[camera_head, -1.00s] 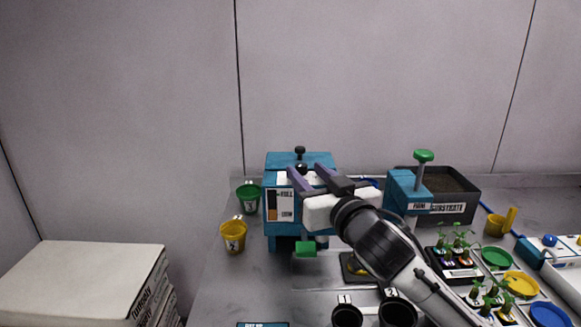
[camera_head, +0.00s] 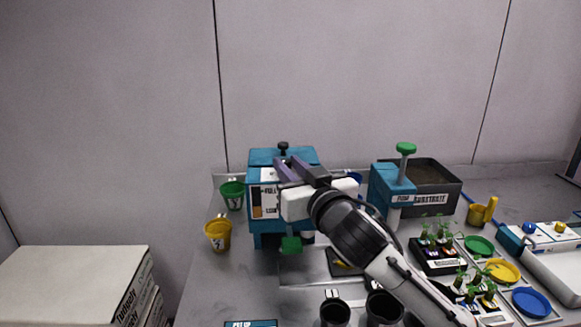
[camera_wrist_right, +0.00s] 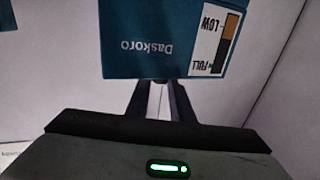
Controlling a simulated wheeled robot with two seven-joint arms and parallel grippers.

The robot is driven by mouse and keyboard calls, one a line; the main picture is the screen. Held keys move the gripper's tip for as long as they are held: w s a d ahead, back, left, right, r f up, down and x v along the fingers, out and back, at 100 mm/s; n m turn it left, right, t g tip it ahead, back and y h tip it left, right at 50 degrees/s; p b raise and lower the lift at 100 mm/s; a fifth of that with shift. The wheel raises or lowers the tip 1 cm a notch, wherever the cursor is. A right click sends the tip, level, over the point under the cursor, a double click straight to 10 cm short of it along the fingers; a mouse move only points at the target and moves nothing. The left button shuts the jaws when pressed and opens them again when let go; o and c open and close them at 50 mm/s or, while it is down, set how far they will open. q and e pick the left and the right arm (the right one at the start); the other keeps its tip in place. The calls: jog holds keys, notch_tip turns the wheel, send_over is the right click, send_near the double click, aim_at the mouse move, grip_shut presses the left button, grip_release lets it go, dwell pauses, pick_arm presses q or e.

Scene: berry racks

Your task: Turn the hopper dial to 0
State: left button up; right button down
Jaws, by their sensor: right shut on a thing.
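The hopper (camera_head: 258,227) is a blue box with a white label marked FULL and LOW on its front and a dark knob (camera_head: 283,147) on top. My right gripper (camera_head: 290,168) is in front of the upper part of the hopper, its fingers closed together. In the right wrist view the gripper (camera_wrist_right: 160,90) reaches the edge of the blue hopper (camera_wrist_right: 130,60), which shows upside down with the name Daskoro. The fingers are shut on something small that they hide. I cannot make out a dial or its setting. My left gripper is not in view.
A green cup (camera_head: 232,196) and a yellow cup (camera_head: 218,234) stand left of the hopper. A blue pump (camera_head: 385,185) and a dark substrate bin (camera_head: 455,200) stand right. Black pots (camera_head: 335,313), seedlings and coloured saucers (camera_head: 502,271) occupy the front right.

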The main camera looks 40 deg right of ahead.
jog(key=m+h, duration=0.1)
jog(key=h, duration=0.1)
jog(key=a+m+g+h, duration=0.1)
jog(key=shift+w+f+m+h, duration=0.1)
jog(key=shift+w+m+h, duration=0.05)
jog(key=shift+m+h, duration=0.2)
jog(key=shift+w+a+f+m+g+h+b, duration=0.1)
jog(key=shift+m+g+h+b, duration=0.65)
jog(key=shift+h, duration=0.4)
jog(key=m+g+h+b, duration=0.1)
jog(key=g+h, duration=0.1)
jog(key=shift+w+a+m+h+b, duration=0.15)
jog(key=shift+m+h+b, duration=0.15)
jog(key=shift+m+b, duration=0.1)
jog(key=shift+w+m+g+h+b, duration=0.1)
jog(key=shift+m+g+h+b, duration=0.65)
jog(key=shift+g, duration=0.3)
jog(key=c, duration=1.6)
grip_release()
jog(key=shift+o, duration=0.2)
